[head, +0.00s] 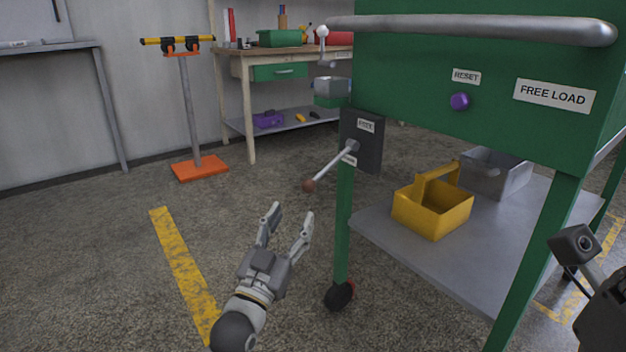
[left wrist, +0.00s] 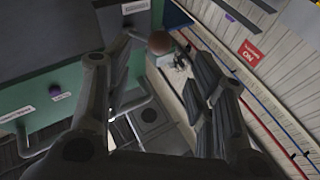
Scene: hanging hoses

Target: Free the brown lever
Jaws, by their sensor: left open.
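The brown lever shows in the head view as a metal rod ending in a brown ball knob (head: 309,185). The rod slants down and left from a dark plate (head: 367,148) on the green cart's leg. My left gripper (head: 290,215) is open and empty, just below the knob, with its fingers pointing up towards it. In the left wrist view the knob (left wrist: 160,42) shows beyond the open fingers (left wrist: 160,75), in the gap between them. I see no contact. My right gripper is not seen; only a dark part of my own shows at the right edge.
The green cart (head: 440,75) has a metal bar handle (head: 470,28), a purple knob (head: 459,101) under a RESET label and a FREE LOAD label. Its lower shelf holds a yellow carrier (head: 432,210) and a grey bin (head: 494,172). Floor left of the gripper is clear, with a yellow stripe.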

